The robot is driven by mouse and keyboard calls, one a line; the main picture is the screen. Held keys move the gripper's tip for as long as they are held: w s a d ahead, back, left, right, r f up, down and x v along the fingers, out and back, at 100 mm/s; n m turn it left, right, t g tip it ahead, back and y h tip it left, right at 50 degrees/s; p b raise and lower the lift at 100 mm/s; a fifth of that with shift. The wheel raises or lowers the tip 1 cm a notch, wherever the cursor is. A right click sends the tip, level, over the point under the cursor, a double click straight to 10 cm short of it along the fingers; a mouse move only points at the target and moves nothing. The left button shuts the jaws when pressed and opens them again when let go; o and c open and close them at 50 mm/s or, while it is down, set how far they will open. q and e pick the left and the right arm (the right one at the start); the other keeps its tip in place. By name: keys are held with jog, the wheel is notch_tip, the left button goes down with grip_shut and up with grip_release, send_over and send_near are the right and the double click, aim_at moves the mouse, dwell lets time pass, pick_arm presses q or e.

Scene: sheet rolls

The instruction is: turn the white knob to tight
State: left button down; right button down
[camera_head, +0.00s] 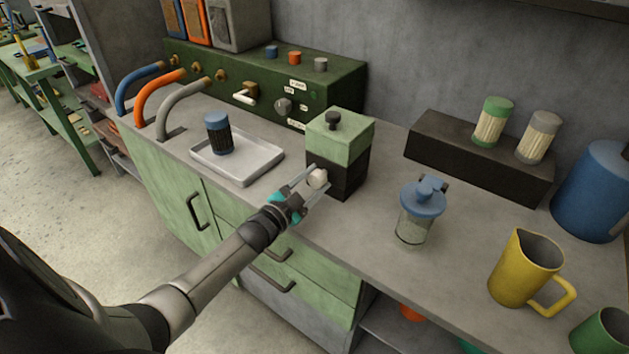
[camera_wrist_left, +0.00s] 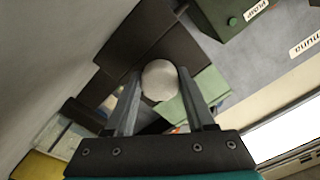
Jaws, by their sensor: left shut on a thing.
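The white knob (camera_head: 318,178) sticks out from the front of a small box (camera_head: 340,145) with a light green top and a black lower part. My left gripper (camera_head: 317,181) reaches in from the front, with a finger on each side of the knob, shut on it. In the left wrist view the round pale knob (camera_wrist_left: 159,80) sits between the two fingertips. No mark for tight or loose can be read on the knob. My right gripper is in neither view.
A white tray (camera_head: 262,160) with a dark, blue-topped cylinder (camera_head: 218,134) stands left of the box. A blue-lidded glass jar (camera_head: 420,212), a yellow jug (camera_head: 526,268) and a black rack (camera_head: 481,155) with two capped cylinders stand to the right. The green panel (camera_head: 330,82) is behind.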

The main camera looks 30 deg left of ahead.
pick_arm(q)
jog(key=shift+c, duration=1.3)
grip_release()
jog(key=s+a+p, duration=0.1)
jog(key=s+p, duration=0.2)
jog(key=s, duration=1.2)
jog(key=shift+s+a, duration=0.1)
